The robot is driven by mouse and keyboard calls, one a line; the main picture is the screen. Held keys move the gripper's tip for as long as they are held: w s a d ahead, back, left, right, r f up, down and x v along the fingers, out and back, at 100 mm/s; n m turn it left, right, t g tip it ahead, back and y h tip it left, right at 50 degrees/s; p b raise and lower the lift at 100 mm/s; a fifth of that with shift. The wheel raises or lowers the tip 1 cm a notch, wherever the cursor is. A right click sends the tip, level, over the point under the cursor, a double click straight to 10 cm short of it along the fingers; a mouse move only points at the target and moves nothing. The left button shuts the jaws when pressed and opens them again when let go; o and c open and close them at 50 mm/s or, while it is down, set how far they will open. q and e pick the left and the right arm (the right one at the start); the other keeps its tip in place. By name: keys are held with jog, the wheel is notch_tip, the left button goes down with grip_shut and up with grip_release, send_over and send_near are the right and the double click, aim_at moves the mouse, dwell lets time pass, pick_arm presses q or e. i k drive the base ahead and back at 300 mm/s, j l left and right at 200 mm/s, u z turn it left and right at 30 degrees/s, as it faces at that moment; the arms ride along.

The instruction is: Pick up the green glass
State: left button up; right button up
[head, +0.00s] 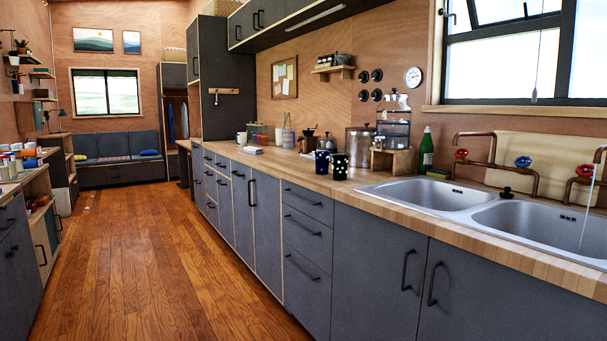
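No drinking glass that is clearly green shows in the head view. A dark cup with pale dots (340,167) stands upright near the counter's front edge, left of the sinks; its dark colour may be green, but I cannot tell. A dark blue patterned cup (322,162) stands close to its left. A green bottle (426,149) with a pale label stands upright behind the left sink. Neither of my grippers is in view.
The wooden counter (290,163) runs along the right, over grey cabinets with handles. A double sink (425,194) with red and blue tap knobs is at the near right. A metal pot (360,146) and small wooden stand (392,160) are behind the cups.

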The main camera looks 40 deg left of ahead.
aim_at(340, 166)
jog(key=u, duration=1)
jog(key=i+j+z, duration=0.2)
jog(key=j, duration=0.2)
jog(key=j+z, duration=0.25)
jog(key=k+j, duration=0.05)
jog(key=j, duration=0.05)
